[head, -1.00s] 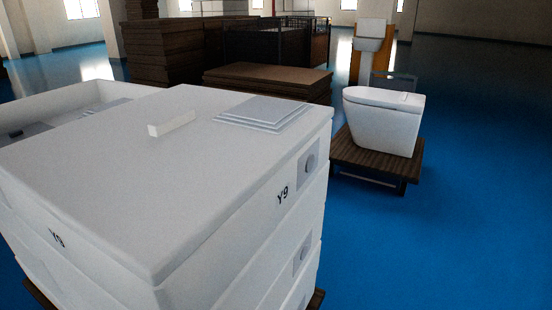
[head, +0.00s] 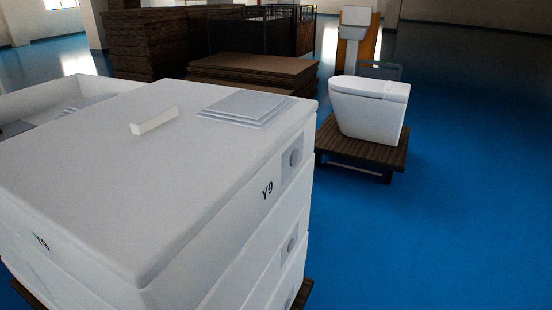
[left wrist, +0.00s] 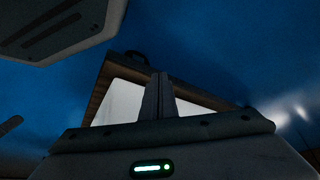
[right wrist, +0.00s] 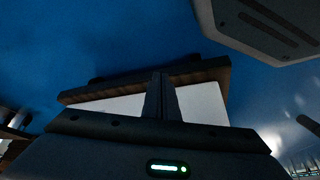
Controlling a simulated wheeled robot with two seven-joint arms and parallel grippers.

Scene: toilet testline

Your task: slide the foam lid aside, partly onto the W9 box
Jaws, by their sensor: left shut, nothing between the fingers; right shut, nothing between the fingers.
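The white foam lid (head: 95,165) lies flat on top of a stack of white boxes marked Y9 (head: 284,190). A small white raised block (head: 154,120) and a few thin grey sheets (head: 245,108) are on its top. No label reading W9 is legible. An open white box (head: 60,82) stands beyond the lid at the left. Neither gripper shows in the head view. My left gripper (left wrist: 158,80) is shut and empty in the left wrist view, and my right gripper (right wrist: 160,80) is shut and empty in the right wrist view. Neither appears to touch the lid.
A white toilet (head: 368,110) stands on a dark wooden pallet (head: 385,152) at the right. Stacked brown boards (head: 255,72) and dark crates (head: 265,35) are behind the boxes. The blue floor (head: 450,220) at the right is clear.

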